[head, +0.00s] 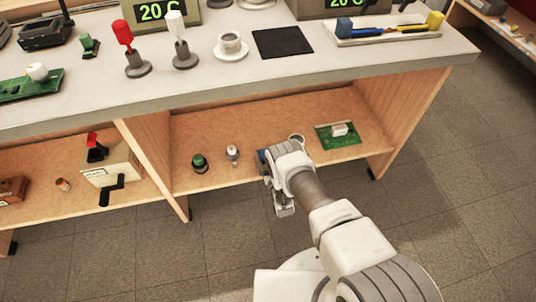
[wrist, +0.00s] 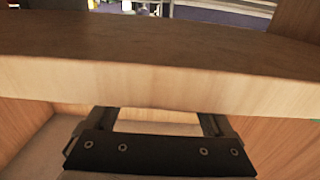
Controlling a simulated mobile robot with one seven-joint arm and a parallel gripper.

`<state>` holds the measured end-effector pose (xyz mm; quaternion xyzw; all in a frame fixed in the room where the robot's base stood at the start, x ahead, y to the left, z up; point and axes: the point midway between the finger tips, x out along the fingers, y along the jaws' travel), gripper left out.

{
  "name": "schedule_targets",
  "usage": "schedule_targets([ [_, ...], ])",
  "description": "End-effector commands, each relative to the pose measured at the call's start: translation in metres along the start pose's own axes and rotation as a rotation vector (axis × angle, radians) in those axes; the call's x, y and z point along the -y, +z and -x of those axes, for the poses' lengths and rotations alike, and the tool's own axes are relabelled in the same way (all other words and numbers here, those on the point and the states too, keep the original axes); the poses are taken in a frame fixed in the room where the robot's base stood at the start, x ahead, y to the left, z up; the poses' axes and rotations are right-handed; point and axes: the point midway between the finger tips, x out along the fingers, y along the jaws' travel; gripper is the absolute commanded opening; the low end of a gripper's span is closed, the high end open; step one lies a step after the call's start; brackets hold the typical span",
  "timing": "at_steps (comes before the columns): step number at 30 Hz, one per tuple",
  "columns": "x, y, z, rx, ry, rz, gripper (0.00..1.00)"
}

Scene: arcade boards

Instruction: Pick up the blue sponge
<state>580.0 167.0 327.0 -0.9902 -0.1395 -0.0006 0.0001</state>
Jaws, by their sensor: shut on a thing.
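The blue sponge (head: 262,157) shows only as a small blue patch at the end of my gripper (head: 270,168), over the lower shelf in the head view. My gripper and wrist cover most of it. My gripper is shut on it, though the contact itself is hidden. In the wrist view my gripper (wrist: 157,125) sits at the bottom, with its fingertips hidden behind a wooden board edge, and the sponge cannot be seen there.
The lower shelf (head: 230,115) also holds a green knob (head: 199,163), a small white-topped item (head: 233,153) and a green circuit board (head: 338,135). The thick countertop (head: 300,80) overhangs the shelf. A wooden divider (head: 155,160) stands left; open floor lies in front.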

Motion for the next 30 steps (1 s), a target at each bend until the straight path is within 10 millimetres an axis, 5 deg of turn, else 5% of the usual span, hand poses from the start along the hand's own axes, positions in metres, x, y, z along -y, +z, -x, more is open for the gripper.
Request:
schedule_targets([
  [11, 0.0, -0.004, 0.0, 0.0, 0.0, 0.0, 0.34],
  [21, 0.0, -0.05, -0.001, 0.001, 0.0, 0.0, 0.34],
  [30, -0.072, -0.087, -0.011, 0.0, 0.004, 0.002, 0.34],
])
